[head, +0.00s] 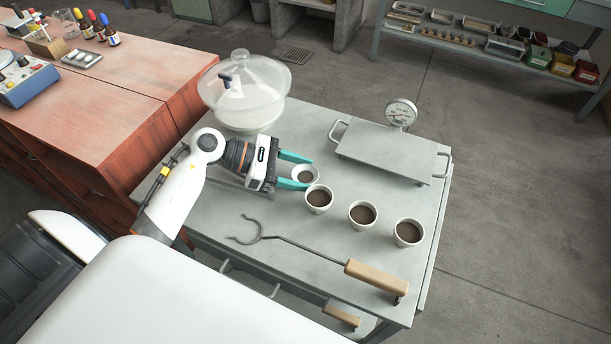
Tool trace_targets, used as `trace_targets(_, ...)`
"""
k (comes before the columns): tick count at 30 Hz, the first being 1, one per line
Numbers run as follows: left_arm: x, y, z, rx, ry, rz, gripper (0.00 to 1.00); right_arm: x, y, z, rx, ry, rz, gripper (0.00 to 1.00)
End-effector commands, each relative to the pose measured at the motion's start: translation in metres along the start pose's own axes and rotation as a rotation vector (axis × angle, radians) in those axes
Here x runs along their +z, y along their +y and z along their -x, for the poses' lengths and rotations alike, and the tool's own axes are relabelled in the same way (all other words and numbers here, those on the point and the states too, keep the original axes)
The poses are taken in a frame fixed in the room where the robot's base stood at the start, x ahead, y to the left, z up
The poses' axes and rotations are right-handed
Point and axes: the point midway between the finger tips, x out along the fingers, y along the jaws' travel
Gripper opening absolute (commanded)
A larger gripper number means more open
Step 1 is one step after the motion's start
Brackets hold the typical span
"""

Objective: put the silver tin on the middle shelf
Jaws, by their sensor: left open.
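My left gripper (309,173) is over the grey metal bench top, its teal fingers open around a small pale cup (304,183) with dark brown contents. I cannot tell whether the fingers touch it. I cannot make out a silver tin for certain. At the back right stands a rack with a low shelf (470,53) holding small trays and bins; I cannot tell whether it is the middle shelf. My right gripper is not in view.
Three more cups, the nearest (319,208), another (362,224) and the last (408,242), run rightward.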

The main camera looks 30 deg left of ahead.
Motion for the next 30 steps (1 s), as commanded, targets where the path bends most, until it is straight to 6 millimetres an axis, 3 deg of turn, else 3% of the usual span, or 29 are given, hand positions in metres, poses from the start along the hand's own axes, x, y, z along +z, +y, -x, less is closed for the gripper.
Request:
trace_targets(5, 0.000, 0.000, 0.000, 0.000, -0.001, 0.000, 0.54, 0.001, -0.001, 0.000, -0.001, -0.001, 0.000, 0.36)
trace_targets(10, 0.000, 0.000, 0.000, 0.000, -0.001, -0.001, 0.26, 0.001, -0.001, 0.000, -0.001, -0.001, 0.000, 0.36)
trace_targets(12, 0.000, 0.000, 0.000, 0.000, -0.001, -0.001, 0.23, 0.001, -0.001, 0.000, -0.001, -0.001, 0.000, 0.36)
trace_targets(19, -0.004, -0.001, 0.002, -0.001, -0.001, -0.003, 0.22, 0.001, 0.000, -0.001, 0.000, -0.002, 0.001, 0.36)
trace_targets(30, -0.066, -0.001, 0.028, 0.000, -0.001, -0.009, 0.22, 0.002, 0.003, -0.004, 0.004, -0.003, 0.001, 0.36)
